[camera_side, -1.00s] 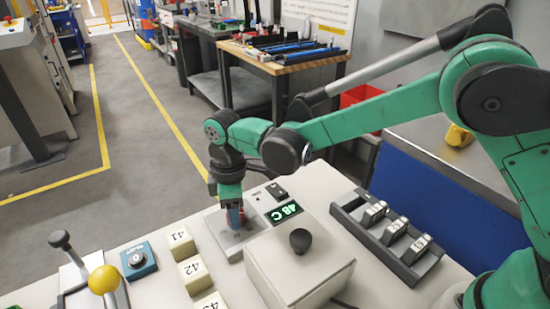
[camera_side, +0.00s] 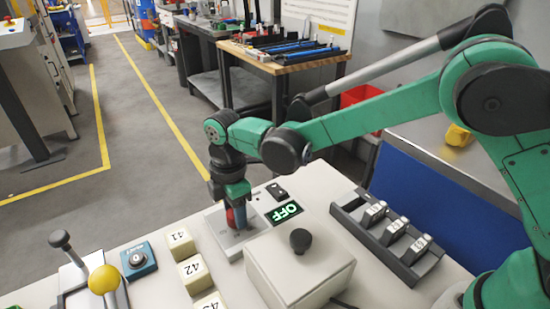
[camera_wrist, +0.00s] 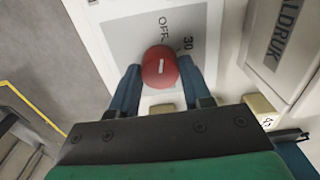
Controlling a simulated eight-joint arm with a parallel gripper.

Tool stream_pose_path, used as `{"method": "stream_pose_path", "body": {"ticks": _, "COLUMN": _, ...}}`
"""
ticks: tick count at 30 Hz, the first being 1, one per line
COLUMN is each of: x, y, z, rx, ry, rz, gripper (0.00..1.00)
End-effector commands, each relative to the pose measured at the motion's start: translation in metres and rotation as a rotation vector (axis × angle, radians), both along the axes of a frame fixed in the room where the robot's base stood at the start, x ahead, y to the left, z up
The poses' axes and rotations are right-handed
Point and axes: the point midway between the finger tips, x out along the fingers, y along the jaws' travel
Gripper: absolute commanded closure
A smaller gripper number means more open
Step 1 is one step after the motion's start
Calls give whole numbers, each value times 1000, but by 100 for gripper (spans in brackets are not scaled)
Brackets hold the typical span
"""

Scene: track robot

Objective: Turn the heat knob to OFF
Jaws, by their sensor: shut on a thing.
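The round red heat knob (camera_wrist: 160,72) is in the middle of the wrist view, on a grey plate (camera_wrist: 128,38). Its white line points up toward the printed OFF (camera_wrist: 164,22); a "30" (camera_wrist: 187,43) is printed to the right of that. My gripper (camera_wrist: 161,82) is shut on the knob, with one blue finger on each side. In the side view, my gripper (camera_side: 236,216) points down at the knob (camera_side: 231,218), which it partly hides. The green display (camera_side: 284,212) beside it reads OFF, upside down in the picture.
A box with a black knob (camera_side: 300,240) stands close by. Numbered cream blocks (camera_side: 190,270), a blue button unit (camera_side: 138,260), a yellow-ball lever (camera_side: 104,280) and a switch row (camera_side: 388,235) share the panel.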

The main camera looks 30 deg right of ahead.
Motion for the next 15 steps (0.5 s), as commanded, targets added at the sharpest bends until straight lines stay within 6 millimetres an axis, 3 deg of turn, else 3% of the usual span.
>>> {"method": "stream_pose_path", "body": {"ticks": 7, "x": 0, "y": 0, "z": 0, "rx": 0, "ry": 0, "rz": 2, "gripper": 100}}
{"method": "stream_pose_path", "body": {"ticks": 8, "x": 0, "y": 0, "z": 0, "rx": 0, "ry": 0, "rz": 2, "gripper": 54}}
{"method": "stream_pose_path", "body": {"ticks": 9, "x": 0, "y": 0, "z": 0, "rx": 0, "ry": 0, "rz": 2, "gripper": 43}}
{"method": "stream_pose_path", "body": {"ticks": 11, "x": 0, "y": 0, "z": 0, "rx": 0, "ry": 0, "rz": 2, "gripper": 26}}
{"method": "stream_pose_path", "body": {"ticks": 15, "x": 0, "y": 0, "z": 0, "rx": 0, "ry": 0, "rz": 1, "gripper": 25}}
